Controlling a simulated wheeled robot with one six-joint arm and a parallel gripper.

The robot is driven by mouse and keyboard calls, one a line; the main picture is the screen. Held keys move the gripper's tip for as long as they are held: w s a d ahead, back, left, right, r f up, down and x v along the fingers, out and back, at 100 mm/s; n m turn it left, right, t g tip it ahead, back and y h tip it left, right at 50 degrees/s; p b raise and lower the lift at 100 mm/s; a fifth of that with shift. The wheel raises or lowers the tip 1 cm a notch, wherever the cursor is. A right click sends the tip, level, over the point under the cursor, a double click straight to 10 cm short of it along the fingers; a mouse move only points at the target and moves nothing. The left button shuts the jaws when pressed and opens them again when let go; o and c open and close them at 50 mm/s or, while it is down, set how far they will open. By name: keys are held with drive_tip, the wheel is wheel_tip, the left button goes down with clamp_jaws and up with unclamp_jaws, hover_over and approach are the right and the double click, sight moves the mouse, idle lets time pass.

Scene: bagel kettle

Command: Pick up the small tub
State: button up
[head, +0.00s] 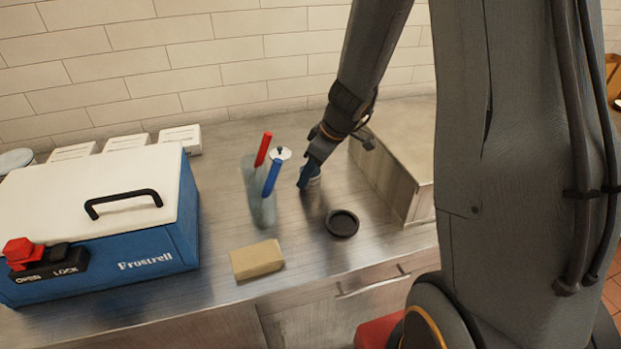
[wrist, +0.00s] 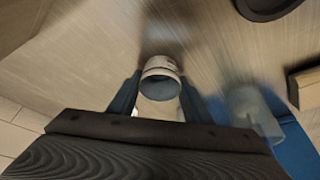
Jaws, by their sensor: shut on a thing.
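The small tub (wrist: 160,68) is a pale, round, open-topped container between the two fingers of my gripper (wrist: 158,98) in the wrist view. My gripper is shut on it. In the head view my gripper (head: 305,180) is low over the steel counter, and the tub (head: 313,174) shows only in part behind the fingers. I cannot tell whether the tub touches the counter.
A black round dish (head: 342,223) lies in front of my gripper. A clear holder (head: 262,205) with red and blue handled tools stands to the left. A steel box (head: 405,185) stands close on the right. A tan block (head: 257,260) and blue cooler (head: 150,245) are further left.

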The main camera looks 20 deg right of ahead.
wheel_tip(320, 180, up, 9)
drive_tip(key=b, duration=0.1)
drive_tip(key=w+f+m, duration=0.1)
drive_tip(key=m, duration=0.1)
drive_tip(key=w+f+m+h, duration=0.1)
drive_tip(key=f, duration=0.1)
drive_tip(key=w+f+m+t, duration=0.1)
drive_tip(key=f+m, duration=0.1)
drive_tip(key=shift+w+d+f+m+h, duration=0.1)
drive_tip(key=shift+w+f+m+h, duration=0.2)
drive_tip(key=shift+w+h, duration=0.1)
drive_tip(key=shift+s, duration=0.1)
idle(0.4)
